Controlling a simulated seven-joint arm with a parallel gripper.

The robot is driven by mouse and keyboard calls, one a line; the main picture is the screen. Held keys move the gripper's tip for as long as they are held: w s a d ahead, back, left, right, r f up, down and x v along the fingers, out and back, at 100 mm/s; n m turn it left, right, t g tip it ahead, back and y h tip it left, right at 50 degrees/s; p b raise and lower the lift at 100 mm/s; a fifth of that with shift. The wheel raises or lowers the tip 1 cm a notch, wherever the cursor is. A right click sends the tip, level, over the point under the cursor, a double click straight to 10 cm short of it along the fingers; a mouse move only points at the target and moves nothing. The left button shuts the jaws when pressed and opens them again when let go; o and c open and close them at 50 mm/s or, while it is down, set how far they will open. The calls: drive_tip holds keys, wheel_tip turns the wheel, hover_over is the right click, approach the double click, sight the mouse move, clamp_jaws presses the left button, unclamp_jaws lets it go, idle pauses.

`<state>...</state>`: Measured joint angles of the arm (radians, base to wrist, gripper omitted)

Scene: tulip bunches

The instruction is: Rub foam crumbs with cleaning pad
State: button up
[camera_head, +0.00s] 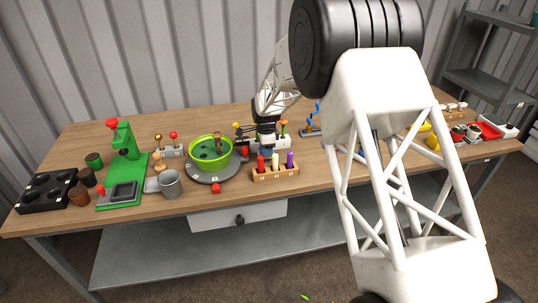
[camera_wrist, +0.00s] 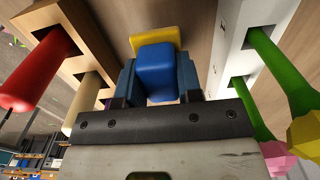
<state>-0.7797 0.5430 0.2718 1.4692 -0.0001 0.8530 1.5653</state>
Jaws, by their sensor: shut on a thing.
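My gripper (camera_head: 266,138) is low over the middle of the table, behind a wooden peg rack. In the wrist view my gripper (camera_wrist: 158,76) is shut on the cleaning pad, with one finger on each side of its blue block (camera_wrist: 155,70). A yellow part (camera_wrist: 157,38) of the pad shows beyond the block. In the head view the pad is small and mostly hidden by my gripper. I cannot tell whether the pad touches the tabletop. I cannot make out any foam crumbs in either view.
The wooden rack (camera_head: 262,173) holds red, cream and purple pegs close in front. A white holder (camera_wrist: 232,58) with flower stems is close on the other side. A green bowl (camera_head: 225,142) on a grey disc stands to the left, with a grey cup (camera_head: 171,185) beyond.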

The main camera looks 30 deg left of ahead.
drive_tip(key=shift+r, duration=2.7)
drive_tip(key=shift+d, duration=0.1)
